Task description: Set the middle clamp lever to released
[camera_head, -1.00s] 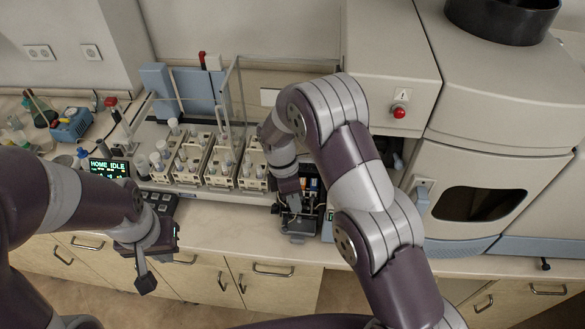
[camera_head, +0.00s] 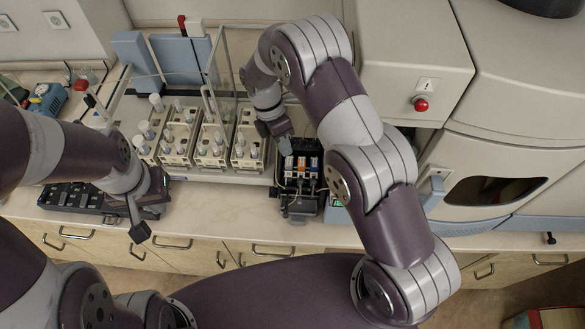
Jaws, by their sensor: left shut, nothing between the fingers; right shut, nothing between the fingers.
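A small black clamp unit (camera_head: 300,200) stands on the front of the bench, right of the vial racks. A row of small coloured clamps shows on its top, the middle one (camera_head: 301,164) orange-marked. The exact lever positions are too small to tell. My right gripper (camera_head: 285,147) is shut and empty, pointing down at the back left of the row, close to the left clamp. Whether it touches is unclear. My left gripper (camera_head: 139,232) is shut and empty, hanging in front of the bench edge, far left of the unit.
The large beige instrument (camera_head: 500,140) with a red button (camera_head: 421,104) stands to the right. A black keypad-like device (camera_head: 75,197) lies behind my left arm. The front countertop strip is mostly clear.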

